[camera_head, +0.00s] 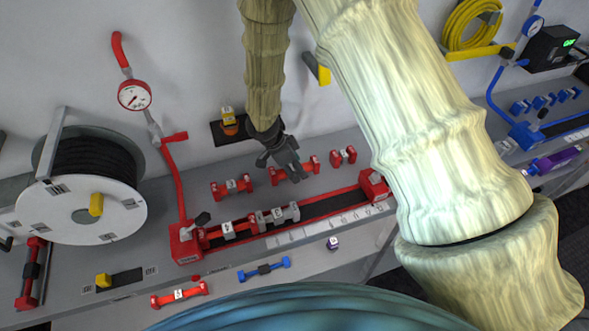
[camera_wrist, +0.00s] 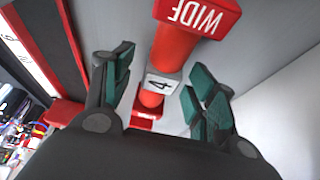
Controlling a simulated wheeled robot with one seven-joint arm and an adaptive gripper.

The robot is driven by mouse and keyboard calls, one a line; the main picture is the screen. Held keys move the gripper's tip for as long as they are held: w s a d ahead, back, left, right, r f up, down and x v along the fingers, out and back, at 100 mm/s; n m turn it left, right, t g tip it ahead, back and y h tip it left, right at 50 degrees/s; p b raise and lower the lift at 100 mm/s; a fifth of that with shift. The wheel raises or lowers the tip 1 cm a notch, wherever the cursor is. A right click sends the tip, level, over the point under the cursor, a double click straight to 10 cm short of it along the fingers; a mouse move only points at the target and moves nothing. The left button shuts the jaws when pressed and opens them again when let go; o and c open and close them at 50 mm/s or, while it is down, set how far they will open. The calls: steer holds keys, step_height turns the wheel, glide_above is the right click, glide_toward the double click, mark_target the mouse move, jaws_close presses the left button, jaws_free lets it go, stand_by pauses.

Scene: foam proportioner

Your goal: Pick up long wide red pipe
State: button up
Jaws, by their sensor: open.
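A red pipe (camera_head: 314,164) with wide ends lies on the grey bench behind the red-framed rail. In the head view my gripper (camera_head: 291,172) covers its middle. In the wrist view the red pipe (camera_wrist: 178,48) has an end block marked "WIDE" and a white band marked 4. My gripper (camera_wrist: 160,88) is open, with one dark green-padded finger on either side of the pipe. I cannot tell whether the fingers touch it.
Other red pipes lie close by, to the left (camera_head: 231,186) and right (camera_head: 343,156). The red-framed rail (camera_head: 330,205) runs in front. A hose reel (camera_head: 120,205) stands at left. A red pipe (camera_head: 179,294) and a blue pipe (camera_head: 264,269) lie nearer.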

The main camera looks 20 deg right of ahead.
steer(key=shift+c, duration=0.2)
steer(key=c, duration=1.2)
step_height(320, 180, up, 17)
steer(key=b, duration=0.4)
steer(key=shift+s+d+r+p, duration=0.1)
steer(key=shift+s+r+p, duration=0.5)
steer(key=shift+s, duration=0.25)
steer(key=shift+s+a+r+p, duration=0.1)
steer(key=shift+s+r+p, duration=0.35)
steer(key=shift+s+p, duration=0.3)
steer(key=shift+s+d+r+p, duration=0.1)
steer(key=shift+s+r+p, duration=0.45)
steer(key=shift+s, duration=0.35)
